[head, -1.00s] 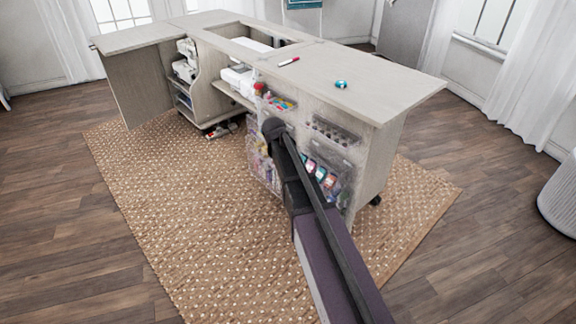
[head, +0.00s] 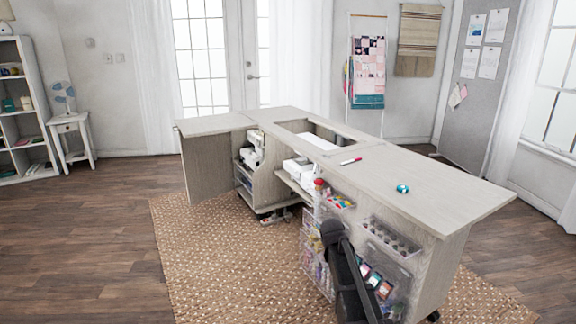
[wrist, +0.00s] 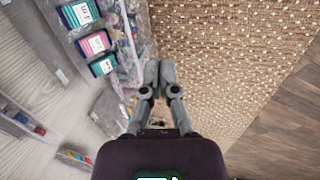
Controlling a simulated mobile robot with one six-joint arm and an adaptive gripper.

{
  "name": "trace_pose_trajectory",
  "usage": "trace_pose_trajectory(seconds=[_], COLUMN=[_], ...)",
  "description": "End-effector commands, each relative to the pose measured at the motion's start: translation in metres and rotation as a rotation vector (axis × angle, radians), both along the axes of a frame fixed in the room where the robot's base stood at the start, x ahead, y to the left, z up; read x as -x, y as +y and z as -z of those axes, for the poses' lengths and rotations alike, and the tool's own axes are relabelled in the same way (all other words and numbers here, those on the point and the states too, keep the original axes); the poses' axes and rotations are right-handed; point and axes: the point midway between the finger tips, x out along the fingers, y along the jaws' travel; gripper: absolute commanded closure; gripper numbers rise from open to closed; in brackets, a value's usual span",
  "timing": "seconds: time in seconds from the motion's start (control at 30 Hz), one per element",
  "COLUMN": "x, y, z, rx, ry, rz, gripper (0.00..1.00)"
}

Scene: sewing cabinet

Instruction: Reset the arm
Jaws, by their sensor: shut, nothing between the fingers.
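My arm (head: 345,265) rises from the bottom of the head view, in front of the sewing cabinet's near end; its gripper cannot be made out there. In the wrist view my gripper (wrist: 159,72) is shut and empty, its two fingertips together. It points down past the cabinet's clear door bins, with the woven rug below. The sewing cabinet (head: 430,190) stands open on the rug.
Clear bins (head: 392,240) with spools and packets hang on the cabinet beside my arm. A red-and-white pen (head: 351,161) and a teal round item (head: 402,188) lie on the top. The rug (head: 205,240) is clear at left.

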Motion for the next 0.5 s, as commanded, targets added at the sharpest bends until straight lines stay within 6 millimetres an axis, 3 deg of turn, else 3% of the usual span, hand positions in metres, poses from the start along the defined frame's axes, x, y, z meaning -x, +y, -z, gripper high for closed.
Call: trace_pose_trajectory(seconds=[0.3,0.5], x=[0.105,0.160], y=[0.011,0.020], z=[0.004,0.005], rx=[-0.112,-0.177], ry=[0.014,0.032], rz=[0.190,0.310], gripper=[1.00,1.00])
